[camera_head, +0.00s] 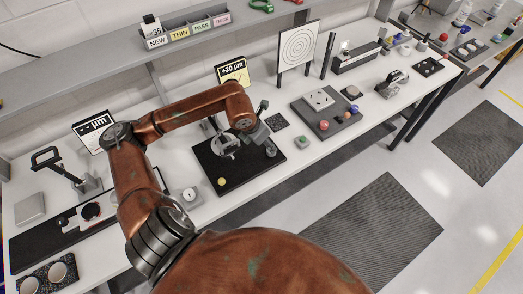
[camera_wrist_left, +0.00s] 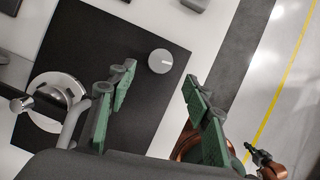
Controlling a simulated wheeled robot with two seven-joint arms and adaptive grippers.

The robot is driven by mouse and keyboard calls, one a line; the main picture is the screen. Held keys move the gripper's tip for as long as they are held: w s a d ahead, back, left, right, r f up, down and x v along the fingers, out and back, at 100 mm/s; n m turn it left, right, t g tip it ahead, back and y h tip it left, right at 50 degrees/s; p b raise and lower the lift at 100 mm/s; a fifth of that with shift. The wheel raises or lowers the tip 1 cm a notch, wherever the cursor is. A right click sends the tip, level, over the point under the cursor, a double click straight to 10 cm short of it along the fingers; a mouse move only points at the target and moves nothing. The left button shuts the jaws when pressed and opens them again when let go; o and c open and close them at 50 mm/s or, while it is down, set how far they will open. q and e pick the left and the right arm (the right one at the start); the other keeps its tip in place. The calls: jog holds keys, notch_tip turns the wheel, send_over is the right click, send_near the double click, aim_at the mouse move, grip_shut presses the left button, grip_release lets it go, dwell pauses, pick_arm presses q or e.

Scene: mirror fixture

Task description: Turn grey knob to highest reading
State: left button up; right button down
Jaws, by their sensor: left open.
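The grey knob (camera_head: 271,151) stands at the right corner of a black base plate (camera_head: 240,180). In the left wrist view the round knob (camera_wrist_left: 160,61) shows a pale line on its top. A round mirror mount (camera_head: 222,148) stands on the same plate, also seen in the wrist view (camera_wrist_left: 58,103). A yellow knob (camera_head: 221,181) is at the plate's near-left corner. My left gripper (camera_wrist_left: 158,72) is open and empty, its green fingers pointing toward the knob, one to either side; no contact shows. What looks like my right gripper (camera_wrist_left: 262,158) is small at lower right.
A sign reading "+20 µm" (camera_head: 232,72) stands behind the plate. A small green-topped block (camera_head: 303,142) and a dark board with coloured balls (camera_head: 325,112) lie to the right. A dial box (camera_head: 188,196) is left of the plate. The table's front edge is close to the knob.

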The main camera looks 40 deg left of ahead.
pick_arm(q)
jog(key=x, duration=0.6)
jog(key=shift+w+f, duration=0.15)
jog(key=shift+f, duration=0.45)
pick_arm(e)
jog(key=shift+s+d+r, duration=0.25)
jog(key=shift+s+d, duration=0.1)
jog(key=shift+d, duration=0.05)
pick_arm(q)
jog(key=shift+c, duration=0.6)
